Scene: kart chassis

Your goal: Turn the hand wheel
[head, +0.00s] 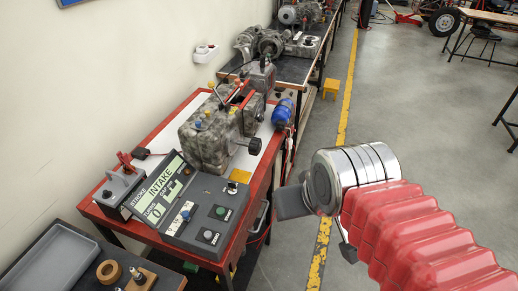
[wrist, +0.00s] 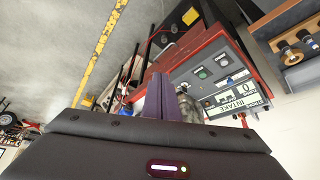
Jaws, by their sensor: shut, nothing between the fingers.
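A grey, mottled engine block (head: 207,140) stands on the red-edged bench. A small black knob-like wheel (head: 254,146) sticks out from its right side and looks like the hand wheel. My gripper (head: 284,204) is at the bench's right edge, in front of and to the right of that wheel, and apart from it. Its dark fingers are shut and empty. In the wrist view the shut fingers (wrist: 158,85) point towards the bench and hide part of the engine block (wrist: 188,108). I cannot make out the wheel in the wrist view.
A control panel (head: 197,218) with buttons and a display reading INTAKE (head: 160,180) stands at the bench's front. A blue cylinder (head: 282,112) is at the bench's right edge. A grey tray (head: 48,262) lies front left. Open floor (head: 400,130) is to the right.

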